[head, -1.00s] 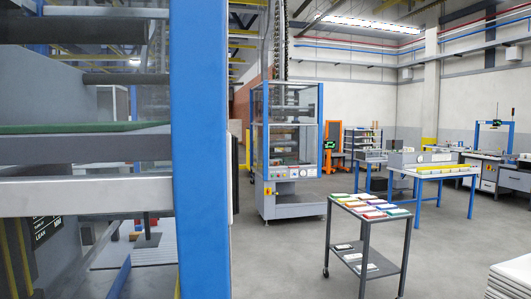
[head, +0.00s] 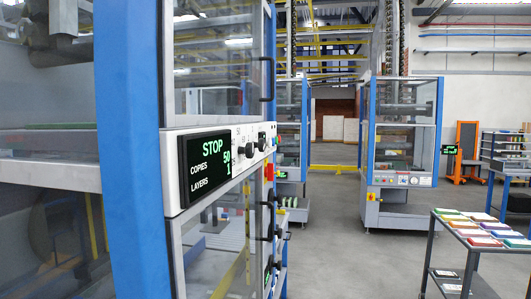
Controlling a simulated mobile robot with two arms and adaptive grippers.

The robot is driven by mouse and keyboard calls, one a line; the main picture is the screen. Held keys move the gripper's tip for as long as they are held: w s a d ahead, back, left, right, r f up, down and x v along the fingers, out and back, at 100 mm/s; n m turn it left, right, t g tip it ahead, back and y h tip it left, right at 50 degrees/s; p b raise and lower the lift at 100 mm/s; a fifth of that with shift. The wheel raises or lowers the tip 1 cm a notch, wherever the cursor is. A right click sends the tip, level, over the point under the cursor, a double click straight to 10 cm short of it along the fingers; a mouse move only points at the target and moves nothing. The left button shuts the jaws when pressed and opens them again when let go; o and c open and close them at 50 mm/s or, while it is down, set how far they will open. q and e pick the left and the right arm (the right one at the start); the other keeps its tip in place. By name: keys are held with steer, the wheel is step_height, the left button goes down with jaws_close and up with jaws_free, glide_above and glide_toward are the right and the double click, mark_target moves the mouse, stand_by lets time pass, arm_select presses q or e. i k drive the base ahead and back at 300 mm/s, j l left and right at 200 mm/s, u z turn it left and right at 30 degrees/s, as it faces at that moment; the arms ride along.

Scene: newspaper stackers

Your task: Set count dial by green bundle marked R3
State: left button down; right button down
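A stacker machine with blue posts (head: 130,150) stands close at the left of the head view. A green item (head: 70,126) lies inside the machine at the left. No R3 mark is readable. Neither of my grippers is in view.
The dark cart (head: 456,243) stands at the lower right. Another stacker (head: 402,150) stands beyond it, with one more (head: 291,140) behind the near machine. An orange stand (head: 467,150) is farther back. The grey floor (head: 340,240) between the near machine and the cart is clear.

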mark_target(248, 150)
steer(key=i+j, duration=0.1)
steer(key=j, duration=0.3)
steer(key=i+j, duration=0.1)
steer(key=j, duration=0.3)
steer(key=i+j, duration=0.1)
steer(key=j, duration=0.35)
steer(key=i+j, duration=0.15)
steer(key=j, duration=0.25)
